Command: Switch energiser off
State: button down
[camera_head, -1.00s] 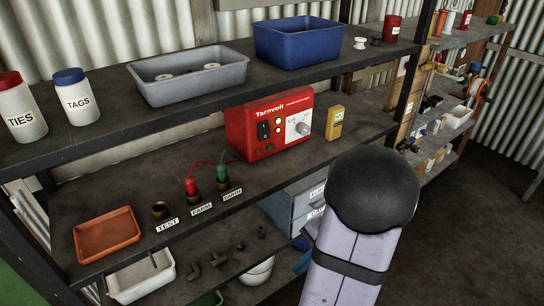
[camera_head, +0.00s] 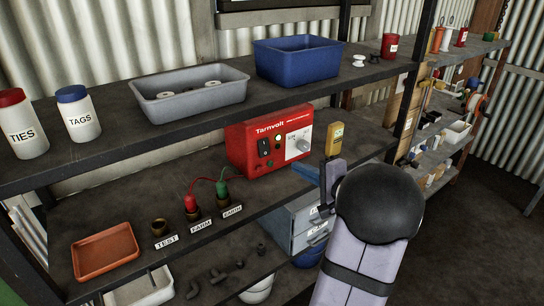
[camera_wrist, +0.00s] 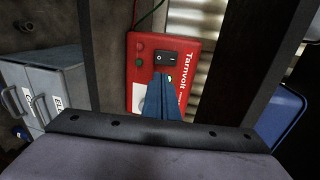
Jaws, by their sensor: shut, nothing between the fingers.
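The energiser (camera_head: 270,142) is a red box marked Tarnvolt on the middle shelf. Its black rocker switch (camera_head: 264,147) is on the left of its front, with a pale dial (camera_head: 298,143) on the right. The switch shows larger in the wrist view (camera_wrist: 165,57), with O and I marks; I cannot tell which side is pressed in. A small light beside it looks lit. My gripper (camera_head: 303,171) is shut and empty, its blue fingers in front of the energiser's lower right. In the wrist view the fingertips (camera_wrist: 160,76) point toward the switch, seemingly apart from it.
Red (camera_head: 191,204) and green (camera_head: 222,189) plugs sit in the FARM and EARTH posts; the TEST post (camera_head: 159,227) is empty. Their leads run to the energiser's left. A yellow tester (camera_head: 335,139) stands at its right. The upper shelf (camera_head: 210,112) overhangs above.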

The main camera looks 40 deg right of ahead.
aim_at(266, 152)
dwell(0.5)
jog(key=p+x, duration=0.5)
jog(key=x, duration=0.8)
jog(key=shift+w, duration=0.3)
jog(key=shift+w+f, duration=0.2)
jog(key=shift+f, duration=0.1)
jog(key=shift+f+b, duration=0.15)
jog(key=shift+b, duration=0.35)
jog(key=b, duration=0.3)
jog(key=shift+w+f+t+b, duration=0.2)
jog(key=shift+t+b, duration=0.2)
jog(key=shift+r+p, duration=0.35)
jog(key=shift+r, duration=0.05)
